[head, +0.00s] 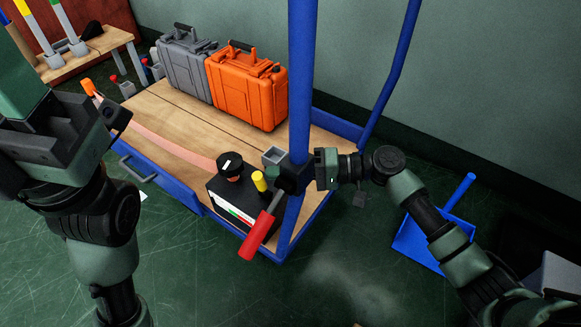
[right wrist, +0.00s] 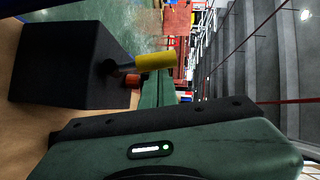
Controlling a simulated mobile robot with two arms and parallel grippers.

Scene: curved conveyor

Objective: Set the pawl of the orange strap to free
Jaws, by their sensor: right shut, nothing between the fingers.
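A black ratchet box (head: 238,206) sits at the near right corner of the cart. On it are a yellow-tipped lever (head: 259,182), a black round knob (head: 230,165) with a white mark, and a long red handle (head: 262,233). The pale orange strap (head: 165,144) runs from the box across the deck to an orange end piece (head: 88,87). My right gripper (head: 292,179) is shut and empty beside the blue post, right of the yellow lever. The right wrist view shows the yellow lever (right wrist: 155,62) apart from my gripper. My left gripper (head: 117,118) is above the cart's left side; its fingers are unclear.
The blue post (head: 302,80) stands close to my right gripper. Grey (head: 185,65) and orange (head: 246,88) cases stand at the back of the wooden deck (head: 150,105). A blue dustpan (head: 420,245) lies on the floor at right. The deck's middle is clear.

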